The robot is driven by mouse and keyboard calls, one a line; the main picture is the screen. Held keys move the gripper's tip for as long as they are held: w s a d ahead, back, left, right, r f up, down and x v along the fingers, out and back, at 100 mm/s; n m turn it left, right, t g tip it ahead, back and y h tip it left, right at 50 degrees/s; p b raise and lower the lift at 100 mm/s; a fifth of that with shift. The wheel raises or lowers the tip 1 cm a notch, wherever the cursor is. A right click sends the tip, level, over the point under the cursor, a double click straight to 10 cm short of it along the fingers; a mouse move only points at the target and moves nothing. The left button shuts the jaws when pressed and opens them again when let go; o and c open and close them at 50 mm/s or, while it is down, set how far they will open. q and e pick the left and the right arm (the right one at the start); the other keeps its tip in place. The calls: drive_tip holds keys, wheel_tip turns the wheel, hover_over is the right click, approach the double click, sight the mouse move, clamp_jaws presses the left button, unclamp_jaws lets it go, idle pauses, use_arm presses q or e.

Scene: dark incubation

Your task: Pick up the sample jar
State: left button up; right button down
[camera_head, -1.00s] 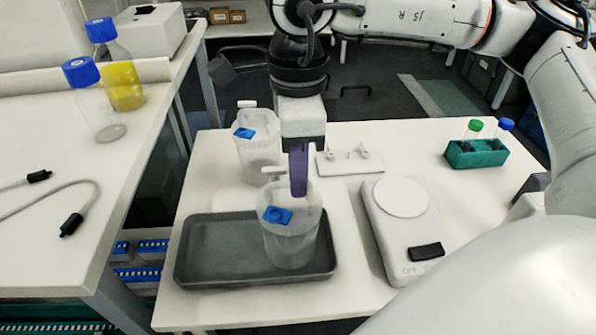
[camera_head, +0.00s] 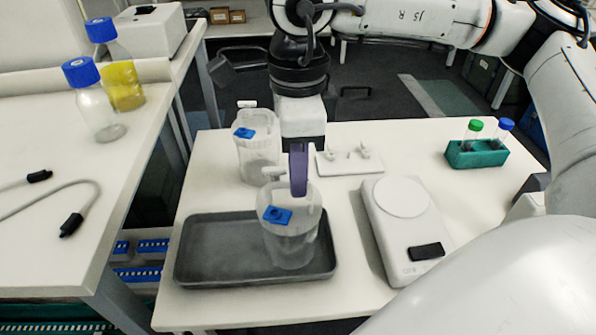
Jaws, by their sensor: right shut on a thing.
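A clear sample jar (camera_head: 291,245) with a blue label (camera_head: 278,215) stands upright on the dark grey tray (camera_head: 215,272), in its right half. A second, similar jar (camera_head: 258,165) with a blue label stands behind it on the white table. My right gripper (camera_head: 299,185) comes down from above, with its purple finger at the rear rim of the front jar. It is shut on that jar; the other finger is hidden. The jar's base appears to rest on the tray. My left gripper is not in view.
A white scale (camera_head: 408,245) stands right of the tray. A white plate with small fittings (camera_head: 350,163) lies behind. A green rack (camera_head: 476,154) with two capped tubes is at the right. Blue-capped bottles (camera_head: 98,108) stand on the left bench.

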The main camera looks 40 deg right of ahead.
drive_tip(key=shift+r+p, duration=1.75)
drive_tip(key=shift+r, duration=1.3)
